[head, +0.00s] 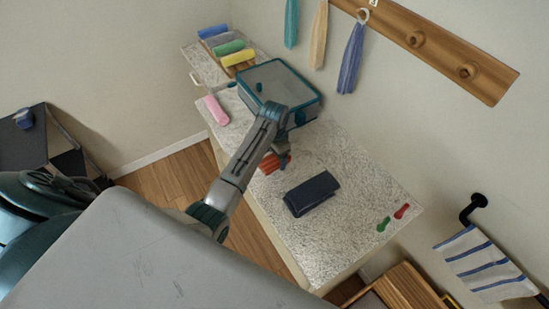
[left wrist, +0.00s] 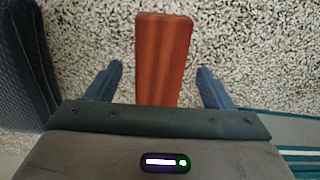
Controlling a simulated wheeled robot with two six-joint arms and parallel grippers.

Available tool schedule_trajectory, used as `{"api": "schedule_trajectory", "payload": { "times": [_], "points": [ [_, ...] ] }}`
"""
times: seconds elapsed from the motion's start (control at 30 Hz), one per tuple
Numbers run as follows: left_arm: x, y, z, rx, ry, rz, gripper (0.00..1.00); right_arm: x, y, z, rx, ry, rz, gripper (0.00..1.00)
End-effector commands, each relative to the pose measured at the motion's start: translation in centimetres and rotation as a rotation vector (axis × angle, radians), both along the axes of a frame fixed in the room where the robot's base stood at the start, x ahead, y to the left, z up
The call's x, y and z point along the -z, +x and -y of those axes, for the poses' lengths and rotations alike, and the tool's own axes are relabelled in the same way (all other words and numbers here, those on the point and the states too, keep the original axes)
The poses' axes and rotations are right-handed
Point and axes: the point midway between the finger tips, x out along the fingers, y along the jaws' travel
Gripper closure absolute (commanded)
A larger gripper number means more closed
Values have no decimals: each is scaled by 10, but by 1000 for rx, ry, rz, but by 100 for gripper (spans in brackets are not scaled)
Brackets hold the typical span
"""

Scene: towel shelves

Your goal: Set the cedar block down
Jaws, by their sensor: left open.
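The cedar block (left wrist: 163,55), a reddish-brown bar, lies on the speckled countertop (head: 345,220) between the two fingers of my left gripper (left wrist: 160,75) in the left wrist view. The fingers are open, with a gap on each side of the block. In the head view the block (head: 268,164) shows as a small orange-red patch, partly hidden by my left gripper (head: 280,158), which is right over it. My right gripper is not in view.
A dark folded towel (head: 311,193) lies just right of the block. A teal-edged bin (head: 290,82) stands behind, with a pink roll (head: 216,110) to its left. A green peg (head: 383,224) and a red peg (head: 402,211) lie near the right end. Counter between is clear.

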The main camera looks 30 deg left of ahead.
Motion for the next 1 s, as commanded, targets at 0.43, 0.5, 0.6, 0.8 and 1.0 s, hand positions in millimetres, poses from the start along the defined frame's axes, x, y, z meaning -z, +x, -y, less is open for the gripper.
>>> {"api": "schedule_trajectory", "payload": {
  "times": [0.43,0.5,0.6,0.8,1.0],
  "points": [
    [11,0,0,0,0,0,44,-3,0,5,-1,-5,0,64],
    [11,0,0,0,0,0,58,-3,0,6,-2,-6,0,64],
    [11,0,0,0,0,0,74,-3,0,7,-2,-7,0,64],
    [10,0,0,0,0,1,78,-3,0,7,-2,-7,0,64],
    [-6,1,0,0,1,5,78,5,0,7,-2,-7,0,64]
  ]
}}
